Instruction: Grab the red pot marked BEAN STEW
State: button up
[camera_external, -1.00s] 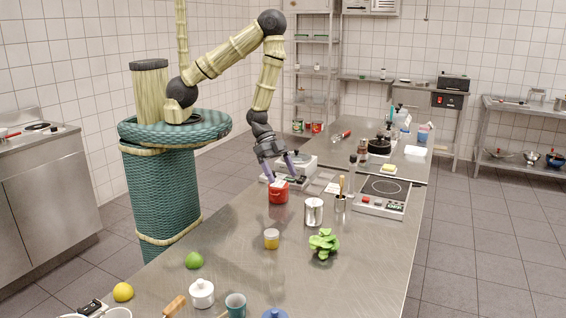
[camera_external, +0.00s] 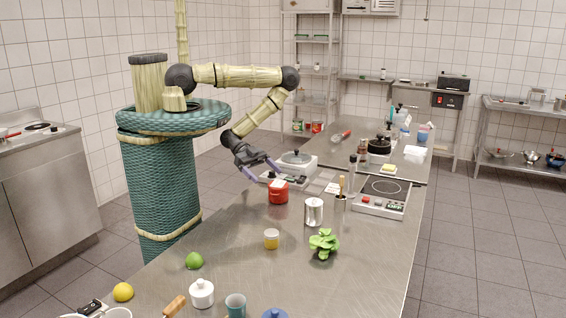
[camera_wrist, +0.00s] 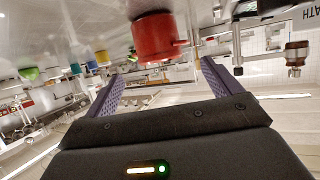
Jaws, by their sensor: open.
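The red pot (camera_external: 278,191) stands upright on the steel table, with something pale on its top; no lettering is readable. In the wrist view, which looks upside down, the red pot (camera_wrist: 155,40) is at the top middle, with a small handle at its side. My gripper (camera_external: 266,172) is open and empty, just behind and left of the pot at about its top height. In the wrist view its two purple fingers (camera_wrist: 158,78) are spread apart, and the pot is beyond their tips, not between them.
A white scale-like device (camera_external: 297,160) stands right behind the pot. A metal canister (camera_external: 314,212), a utensil holder (camera_external: 340,203) and a hotplate (camera_external: 382,192) are to the right. Bare table lies left of the jar.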

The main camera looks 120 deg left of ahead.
aim_at(274, 182)
jog(key=shift+w+f, duration=0.1)
jog(key=shift+b+x, duration=1)
jog(key=shift+x, duration=0.1)
jog(key=shift+w, duration=0.1)
jog(key=shift+w, duration=0.1)
jog(key=shift+w+d+f+p, duration=0.15)
jog(key=shift+w+d+p, duration=0.05)
jog(key=shift+w+p, duration=0.1)
jog(key=p+x, duration=0.1)
jog(key=x, duration=0.2)
jog(key=shift+w, duration=0.25)
jog(key=shift+w+d+f, duration=0.15)
jog(key=shift+w+f, duration=0.1)
